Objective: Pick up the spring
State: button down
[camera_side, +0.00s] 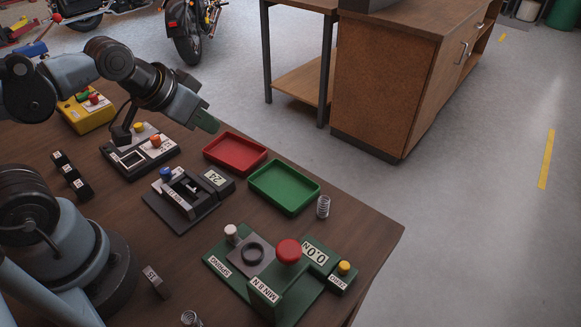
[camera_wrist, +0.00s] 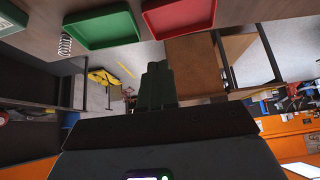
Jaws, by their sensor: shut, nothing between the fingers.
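A metal coil spring (camera_side: 323,207) stands upright on the brown table, just right of the green tray; it also shows in the wrist view (camera_wrist: 65,45) at the upper left. A second spring (camera_side: 190,319) is partly cut off at the bottom edge of the side view. My gripper (camera_side: 207,122) is raised above the table at the upper left, well away from both springs. Its green fingers (camera_wrist: 157,82) are together with nothing between them.
A green tray (camera_side: 316,189) and a red tray (camera_side: 262,159) lie mid-table, both empty. A green spring tester (camera_side: 215,256) with a red knob stands in front. A black device (camera_side: 152,206) with a blue button is left of the trays. The table's right edge is near the upright spring.

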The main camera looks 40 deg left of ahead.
dwell(0.3)
jog(key=c, duration=1.2)
grip_release()
jog(key=n+g, duration=0.4)
jog(key=g, duration=0.3)
send_over(324, 199)
notch_tip(324, 199, down, 2)
jog(key=f, duration=0.5)
jog(key=shift+s+d+f, duration=0.2)
jog(key=shift+d+f, duration=0.1)
jog(key=shift+w+a+f, duration=0.1)
jog(key=shift+a+f, duration=0.05)
jog(key=shift+f, duration=1.25)
jog(key=shift+w+a+f, duration=0.1)
jog(key=shift+f, duration=1.25)
